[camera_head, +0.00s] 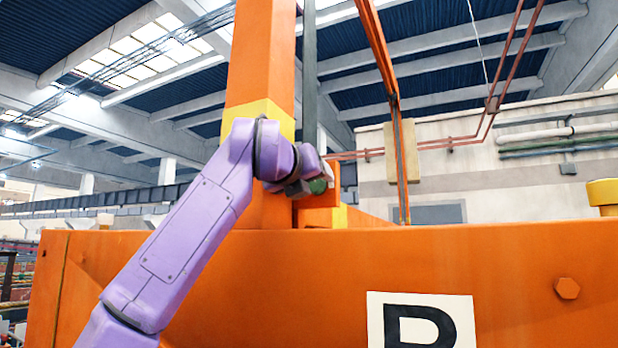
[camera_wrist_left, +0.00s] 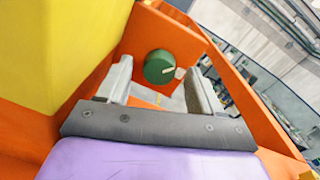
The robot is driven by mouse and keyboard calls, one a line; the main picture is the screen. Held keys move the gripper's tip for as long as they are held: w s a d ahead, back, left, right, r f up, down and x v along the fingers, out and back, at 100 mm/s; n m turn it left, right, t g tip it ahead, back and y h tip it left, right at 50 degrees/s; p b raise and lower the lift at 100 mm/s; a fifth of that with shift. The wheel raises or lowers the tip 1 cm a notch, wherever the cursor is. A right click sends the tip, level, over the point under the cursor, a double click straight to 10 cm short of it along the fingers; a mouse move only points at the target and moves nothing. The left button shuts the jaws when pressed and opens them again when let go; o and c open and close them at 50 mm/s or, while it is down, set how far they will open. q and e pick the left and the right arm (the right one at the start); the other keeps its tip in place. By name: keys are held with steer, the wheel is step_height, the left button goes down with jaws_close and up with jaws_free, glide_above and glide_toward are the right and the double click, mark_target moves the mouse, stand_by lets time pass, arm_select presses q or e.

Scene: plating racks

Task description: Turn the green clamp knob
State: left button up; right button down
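The green clamp knob (camera_wrist_left: 157,66) is round with a pale pointer mark on its face. It sits on an orange bracket (camera_wrist_left: 184,36) in the left wrist view. My left gripper is open, with one finger on each side of the knob in the wrist view. A gap shows between the knob and the right finger. My right gripper is not in view.
A thick orange post (camera_head: 262,60) with a yellow band rises just behind my left wrist. A wide orange beam (camera_head: 230,290) with a lettered white plate (camera_head: 380,340) crosses the front. A yellow cap (camera_head: 603,192) stands at far right.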

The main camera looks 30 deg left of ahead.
arm_select(q)
steer(key=shift+w, duration=0.1)
steer(key=c, duration=1)
steer(key=shift+m, duration=0.3)
steer(key=m+p, duration=0.1)
steer(key=m, duration=0.3)
steer(key=shift+p, duration=0.35)
steer(key=m+p, duration=0.2)
steer(key=m, duration=0.3)
steer(key=shift+t, duration=0.3)
steer(key=shift+m, duration=0.3)
